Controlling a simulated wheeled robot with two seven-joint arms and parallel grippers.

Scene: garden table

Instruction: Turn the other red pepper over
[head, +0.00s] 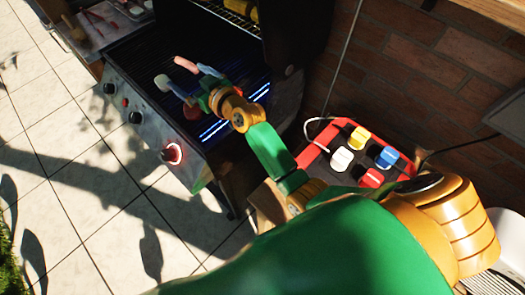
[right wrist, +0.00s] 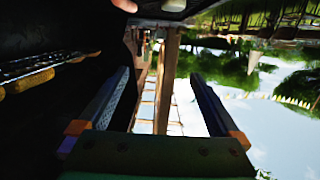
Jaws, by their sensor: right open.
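In the right wrist view both dark fingers of the right gripper (right wrist: 160,73) stand wide apart. A pinkish-red piece (head: 187,64), perhaps a red pepper, shows near the fingertips; I cannot tell whether it touches them. A second red piece (head: 192,111) lies on the grate below the gripper, partly hidden by my arm. In the right wrist view a pinkish piece (right wrist: 125,5) is cut off at the top edge. My left gripper is not in view.
Yellow food (head: 254,14) lies on the raised rack beside the open dark lid (head: 297,45). A lit red knob (head: 172,154) is on the grill's front. A red tray (head: 312,154) with several coloured-lidded containers stands to the right. A brick wall (head: 425,75) closes the back.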

